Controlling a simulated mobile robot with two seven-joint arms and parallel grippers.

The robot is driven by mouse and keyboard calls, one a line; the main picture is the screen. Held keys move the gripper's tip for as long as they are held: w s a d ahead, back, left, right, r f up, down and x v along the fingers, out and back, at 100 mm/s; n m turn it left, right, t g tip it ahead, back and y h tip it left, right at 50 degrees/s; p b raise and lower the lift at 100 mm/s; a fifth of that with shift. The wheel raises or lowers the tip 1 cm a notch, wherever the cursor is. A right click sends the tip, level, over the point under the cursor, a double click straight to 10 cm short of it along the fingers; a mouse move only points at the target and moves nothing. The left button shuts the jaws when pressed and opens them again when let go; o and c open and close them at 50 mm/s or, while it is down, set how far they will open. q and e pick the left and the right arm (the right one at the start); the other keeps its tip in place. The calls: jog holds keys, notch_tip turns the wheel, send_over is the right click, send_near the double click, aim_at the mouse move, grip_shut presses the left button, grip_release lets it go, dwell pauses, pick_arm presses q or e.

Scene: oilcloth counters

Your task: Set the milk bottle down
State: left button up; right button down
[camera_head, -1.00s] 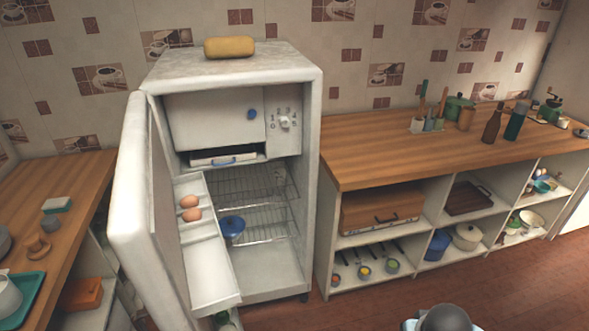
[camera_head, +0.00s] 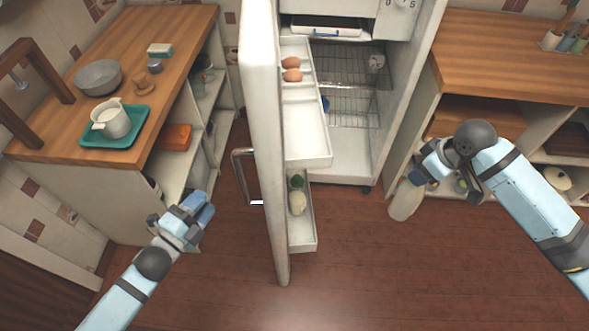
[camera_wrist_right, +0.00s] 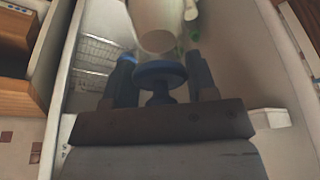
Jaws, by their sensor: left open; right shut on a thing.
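My right gripper (camera_head: 420,177) is shut on a pale, whitish bottle (camera_head: 405,203), which I take as the milk bottle. It hangs tilted below the fingers, in the air before the right counter's lower shelves. In the right wrist view, the bottle's white body (camera_wrist_right: 157,28) extends away beyond a blue round part (camera_wrist_right: 158,73) between the two fingers (camera_wrist_right: 162,88). My left gripper (camera_head: 195,213) is open and empty, low in front of the left counter. The fridge (camera_head: 420,60) stands open between the counters.
The fridge door (camera_head: 262,130) stands out into the room. Its upper shelf (camera_head: 308,135) holds eggs (camera_head: 291,70) with bare room in front; its lower bin (camera_head: 300,232) holds vegetables. A white jug (camera_head: 112,120) stands on a green tray (camera_head: 92,135) on the left counter (camera_head: 180,50).

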aim_at(240, 175)
pick_arm(q)
notch_tip(240, 175, up, 4)
jog(key=w+a+m+g+h+b, duration=0.25)
jog(key=m+g+h, duration=0.7)
jog(key=m, duration=1.85)
jog(key=shift+g+y, duration=0.25)
jog(key=shift+y, duration=0.2)
jog(key=shift+p+x, duration=1.65)
jog(key=shift+x, duration=4.25)
pick_arm(e)
jog(key=w+d+r+n, duration=0.2)
jog(key=r+n, duration=0.1)
jog(key=r, duration=0.2)
jog(key=w+d+r+n+g, duration=0.1)
jog(key=w+d+r+n, duration=0.1)
jog(key=r, duration=0.3)
jog(key=w+d+r+n+g+y, duration=0.1)
jog(key=w+d+r+n, duration=0.1)
jog(key=d+r+n, duration=0.1)
jog(key=shift+w+d+r+n, duration=0.35)
jog(key=shift+d+r, duration=0.35)
jog(key=shift+r, duration=0.2)
pick_arm(q)
jog(key=shift+w+f, duration=0.1)
jog(key=shift+f, duration=0.05)
jog(key=shift+a, duration=0.1)
grip_shut()
